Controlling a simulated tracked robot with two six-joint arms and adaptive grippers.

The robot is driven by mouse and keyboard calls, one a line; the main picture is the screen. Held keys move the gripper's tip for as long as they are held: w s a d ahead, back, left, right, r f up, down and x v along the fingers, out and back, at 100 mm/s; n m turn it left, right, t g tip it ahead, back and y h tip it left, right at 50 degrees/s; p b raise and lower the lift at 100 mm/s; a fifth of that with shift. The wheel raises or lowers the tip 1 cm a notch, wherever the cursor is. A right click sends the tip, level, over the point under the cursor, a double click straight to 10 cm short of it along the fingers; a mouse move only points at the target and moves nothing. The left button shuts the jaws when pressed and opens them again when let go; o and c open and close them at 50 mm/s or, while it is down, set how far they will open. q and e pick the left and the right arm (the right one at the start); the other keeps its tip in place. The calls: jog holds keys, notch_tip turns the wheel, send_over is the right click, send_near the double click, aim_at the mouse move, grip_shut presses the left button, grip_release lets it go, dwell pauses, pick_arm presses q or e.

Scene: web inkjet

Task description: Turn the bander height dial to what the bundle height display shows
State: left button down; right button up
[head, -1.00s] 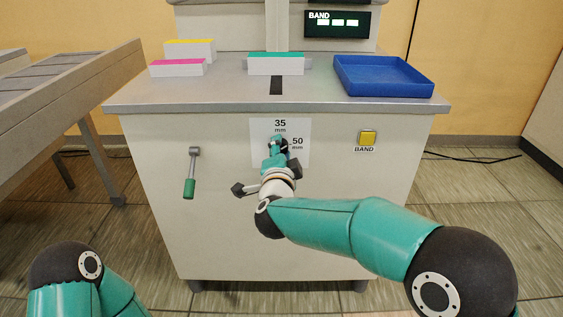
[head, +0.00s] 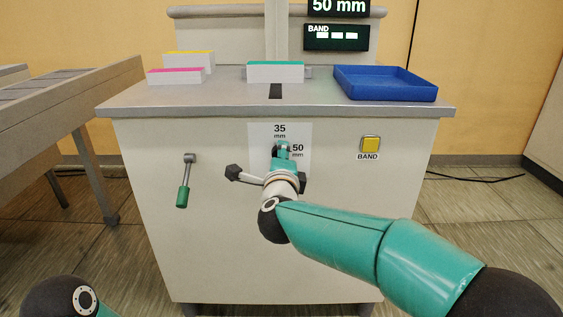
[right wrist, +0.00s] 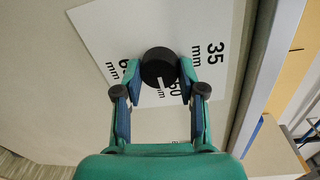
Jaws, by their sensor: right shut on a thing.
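The bundle height display (head: 338,7) reads 50 mm at the top edge of the head view. The bander height dial (right wrist: 159,64) is a round black knob with a white pointer mark, on a white scale plate (head: 262,134). In the right wrist view the pointer is at the 50 mm label. The 35 label and a partly hidden 65 label also show. My right gripper (right wrist: 159,78) is shut on the dial, one finger on each side; in the head view the gripper (head: 281,152) mostly hides the dial. My left gripper is out of view.
A lit BAND panel (head: 336,37) sits below the display. A yellow BAND button (head: 370,144) is right of the dial, and a green-handled lever (head: 183,190) is left. A blue tray (head: 386,86) and white stacks with coloured tops stand on the cabinet top (head: 200,99).

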jog(key=shift+d+f, duration=0.2)
jog(key=shift+f, duration=0.1)
jog(key=o, duration=1.1)
jog(key=shift+o, duration=0.2)
jog(key=shift+a+r, duration=0.1)
jog(key=shift+r, duration=0.05)
jog(key=shift+s, duration=0.1)
jog(key=s, duration=1.1)
jog(key=shift+s+r, duration=0.3)
jog(key=shift+s, duration=0.1)
